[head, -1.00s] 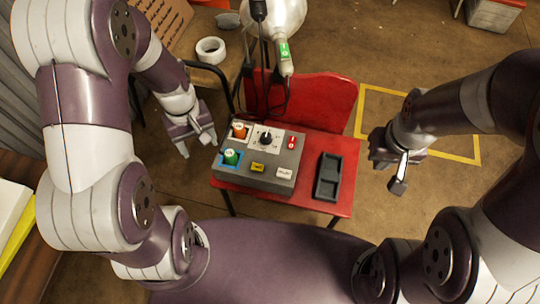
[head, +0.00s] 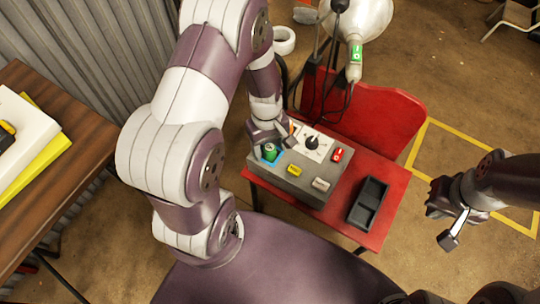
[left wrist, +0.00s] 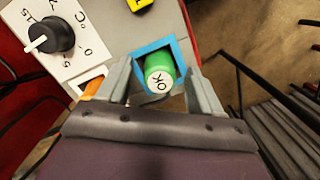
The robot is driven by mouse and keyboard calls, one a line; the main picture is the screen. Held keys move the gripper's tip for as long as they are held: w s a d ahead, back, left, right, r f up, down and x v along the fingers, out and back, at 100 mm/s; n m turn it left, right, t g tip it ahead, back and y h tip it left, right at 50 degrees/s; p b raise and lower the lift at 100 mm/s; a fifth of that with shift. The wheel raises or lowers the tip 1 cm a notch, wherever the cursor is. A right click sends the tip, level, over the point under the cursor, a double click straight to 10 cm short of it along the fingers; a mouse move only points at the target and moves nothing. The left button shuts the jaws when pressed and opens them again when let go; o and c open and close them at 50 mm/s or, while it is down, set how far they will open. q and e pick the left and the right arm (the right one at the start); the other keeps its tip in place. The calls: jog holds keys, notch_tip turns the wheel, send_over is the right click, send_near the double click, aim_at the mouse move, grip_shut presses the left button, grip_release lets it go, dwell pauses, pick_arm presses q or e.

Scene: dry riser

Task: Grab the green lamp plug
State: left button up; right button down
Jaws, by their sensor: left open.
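The green lamp plug (head: 270,152), a green cylinder, stands in a blue-edged square socket of the grey control box (head: 318,196). In the left wrist view the plug (left wrist: 161,70) shows its white top marked "OK". My left gripper (head: 266,140) is over the box at this plug. In the left wrist view my left gripper (left wrist: 160,84) is open, with one finger on each side of the plug; I cannot tell whether they touch it. My right gripper (head: 447,222) hangs right of the red seat, away from the box; its jaw state is unclear.
An orange plug (left wrist: 93,87) sits in the neighbouring socket, close to one finger. A black knob (head: 312,142) and a red switch (head: 337,155) stand on the box. A black tray (head: 369,200) lies on the red seat (head: 398,200). A lamp (head: 358,15) hangs behind.

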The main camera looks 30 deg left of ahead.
pick_arm(q)
jog(key=shift+f, duration=0.2)
jog(key=c, duration=1.1)
jog(key=shift+o, duration=0.2)
